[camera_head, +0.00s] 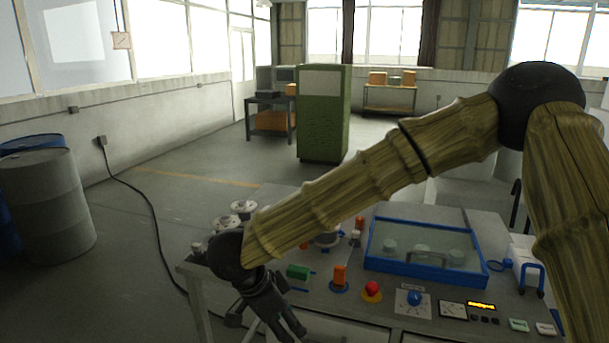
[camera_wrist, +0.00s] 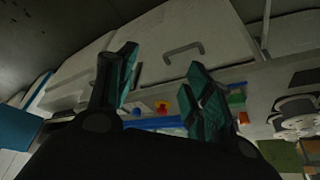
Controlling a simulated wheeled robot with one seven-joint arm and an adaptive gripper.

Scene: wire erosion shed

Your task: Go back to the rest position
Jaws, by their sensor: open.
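My gripper (camera_head: 279,320) hangs at the front left of the workbench in the head view, at the end of my bamboo-textured arm. In the wrist view my gripper (camera_wrist: 160,95) shows two dark fingers with teal pads, spread apart with nothing between them. The bench front, with a drawer handle (camera_wrist: 183,51), appears behind the fingers. My arm hides part of the bench's left half in the head view.
The bench (camera_head: 345,311) carries a blue-framed glass-lidded box (camera_head: 424,271), a red button (camera_head: 372,289), an orange switch (camera_head: 340,274), a green block (camera_head: 298,271) and a dial (camera_head: 414,299). Metal drums (camera_head: 46,205) stand left. A green cabinet (camera_head: 322,120) stands behind; floor between is clear.

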